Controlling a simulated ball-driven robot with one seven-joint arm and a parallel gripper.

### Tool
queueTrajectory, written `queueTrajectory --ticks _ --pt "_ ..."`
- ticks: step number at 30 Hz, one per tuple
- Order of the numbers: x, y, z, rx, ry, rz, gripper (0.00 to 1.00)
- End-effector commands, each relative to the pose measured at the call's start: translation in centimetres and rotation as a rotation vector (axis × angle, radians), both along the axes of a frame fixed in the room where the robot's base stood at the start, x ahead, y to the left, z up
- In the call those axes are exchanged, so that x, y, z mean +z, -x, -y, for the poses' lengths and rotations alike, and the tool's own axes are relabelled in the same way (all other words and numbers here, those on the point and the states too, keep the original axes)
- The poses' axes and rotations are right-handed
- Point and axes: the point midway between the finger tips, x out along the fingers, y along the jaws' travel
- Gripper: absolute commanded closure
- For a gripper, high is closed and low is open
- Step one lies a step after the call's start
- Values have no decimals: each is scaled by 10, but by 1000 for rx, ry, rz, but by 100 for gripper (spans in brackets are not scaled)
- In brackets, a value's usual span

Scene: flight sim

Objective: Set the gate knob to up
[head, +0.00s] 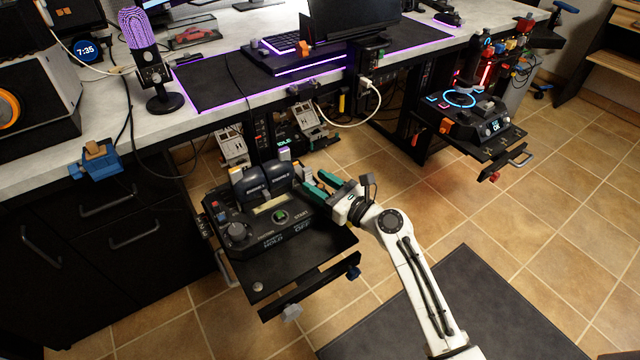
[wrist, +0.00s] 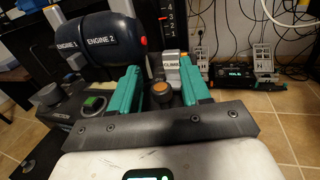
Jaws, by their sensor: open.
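My gripper (head: 316,182) has its green fingers apart at the right side of the dark throttle unit (head: 258,219). In the wrist view, the open gripper (wrist: 158,68) frames a small dark knob with an orange face (wrist: 161,93). No label on this knob is readable, so I cannot tell for sure that it is the gate knob. Behind it stands a pale lever piece marked CLIMB (wrist: 169,66). The dark ENGINE 2 handle (wrist: 113,42) is left of the fingers. In the head view my gripper hides that side of the unit.
The unit stands on a black pull-out tray (head: 318,246) below the desk (head: 215,45). A green-lit START button (head: 280,215) and a grey round knob (head: 237,231) are on its front. Another control panel (head: 478,120) is at the right.

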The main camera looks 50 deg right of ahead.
Motion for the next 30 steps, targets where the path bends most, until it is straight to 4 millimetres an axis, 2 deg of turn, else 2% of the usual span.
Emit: queueTrajectory --ticks 5,15,21,30 --pt "0 11 1 -1 0 -2 53" --pt "-1 73 0 -2 1 -4 53" --pt "-1 100 -1 -1 0 -1 53" --pt "0 108 -2 0 0 1 53"
